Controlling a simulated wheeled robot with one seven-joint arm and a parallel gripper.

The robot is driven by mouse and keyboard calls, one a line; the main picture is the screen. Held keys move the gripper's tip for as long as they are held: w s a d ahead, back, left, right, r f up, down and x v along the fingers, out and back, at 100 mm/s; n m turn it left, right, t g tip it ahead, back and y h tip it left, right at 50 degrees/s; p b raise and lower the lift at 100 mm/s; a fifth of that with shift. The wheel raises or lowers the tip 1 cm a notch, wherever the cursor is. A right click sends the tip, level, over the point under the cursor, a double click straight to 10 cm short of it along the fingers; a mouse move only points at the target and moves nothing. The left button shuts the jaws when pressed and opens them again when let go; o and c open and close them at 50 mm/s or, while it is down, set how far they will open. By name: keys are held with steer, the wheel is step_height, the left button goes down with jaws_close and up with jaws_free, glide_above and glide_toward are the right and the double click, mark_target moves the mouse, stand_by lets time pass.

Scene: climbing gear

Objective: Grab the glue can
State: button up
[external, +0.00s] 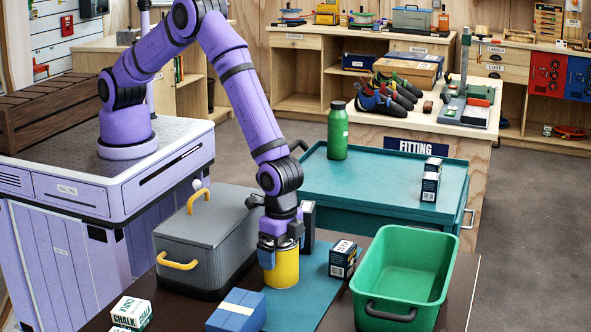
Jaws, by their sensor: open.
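A yellow can (284,271), the only can in view and apparently the glue can, stands upright on a teal mat (318,292) on the dark table. My gripper (281,246) points straight down over it. The gripper is open, with its fingers at the can's upper part. One finger shows on the left side of the can's top. The can's top is hidden by my gripper, and I cannot tell whether the fingers touch it.
A grey lidded box (202,245) with yellow handles stands close left. A blue box (237,311) is in front, a small dark box (343,259) right, and a green bin (405,275) further right. Behind are a teal cart (385,190) and a green bottle (338,135). Chalk boxes (131,313) sit front left.

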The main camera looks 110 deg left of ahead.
steer(key=c, duration=0.9)
steer(key=shift+c, duration=1)
steer(key=shift+r, duration=0.15)
